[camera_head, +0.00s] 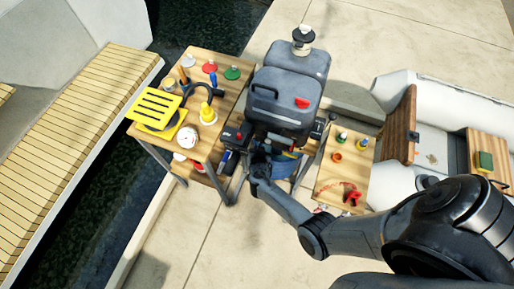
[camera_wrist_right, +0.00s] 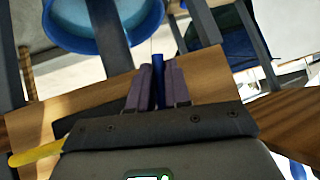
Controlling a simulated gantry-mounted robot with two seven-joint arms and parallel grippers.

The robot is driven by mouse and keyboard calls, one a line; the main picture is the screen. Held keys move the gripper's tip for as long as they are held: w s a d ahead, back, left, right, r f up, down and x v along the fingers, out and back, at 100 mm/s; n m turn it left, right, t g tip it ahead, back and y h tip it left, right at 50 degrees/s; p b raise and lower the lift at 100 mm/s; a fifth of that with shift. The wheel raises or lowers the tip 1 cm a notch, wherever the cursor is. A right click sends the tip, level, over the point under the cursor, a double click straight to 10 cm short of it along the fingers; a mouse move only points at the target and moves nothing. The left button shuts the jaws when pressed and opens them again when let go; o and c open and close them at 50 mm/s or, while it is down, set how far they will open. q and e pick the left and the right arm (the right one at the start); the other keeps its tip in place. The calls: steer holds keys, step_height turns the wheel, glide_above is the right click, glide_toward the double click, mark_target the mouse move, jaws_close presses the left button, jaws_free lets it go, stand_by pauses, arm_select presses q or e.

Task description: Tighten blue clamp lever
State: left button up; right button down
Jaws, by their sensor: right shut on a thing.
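In the right wrist view my right gripper (camera_wrist_right: 159,68) is shut on a slim blue bar, the blue clamp lever (camera_wrist_right: 158,58), which stands upright between the two fingers. Its upper end shows just beyond the fingertips; its lower part is hidden by the fingers and palm. In the head view my right arm comes in from the right and reaches to the lower edge of a large dark grey casing (camera_head: 285,95). The gripper and lever cannot be made out clearly there. My left gripper is in neither view.
A blue round tub (camera_wrist_right: 100,30) lies beyond the fingers in the wrist view. A left wooden table (camera_head: 222,98) holds yellow, red and green items. A right small wooden table (camera_head: 333,185) holds small bottles and a red item. Pale paving (camera_head: 200,250) is open.

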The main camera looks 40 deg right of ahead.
steer(key=shift+s+d+f+n+g+h, duration=0.1)
steer(key=shift+s+n+g+h, duration=0.25)
steer(key=shift+g, duration=0.45)
steer(key=c, duration=1.4)
jaws_free()
steer(key=shift+o, duration=1.4)
steer(key=shift+w+d, duration=0.1)
steer(key=shift+d, duration=0.05)
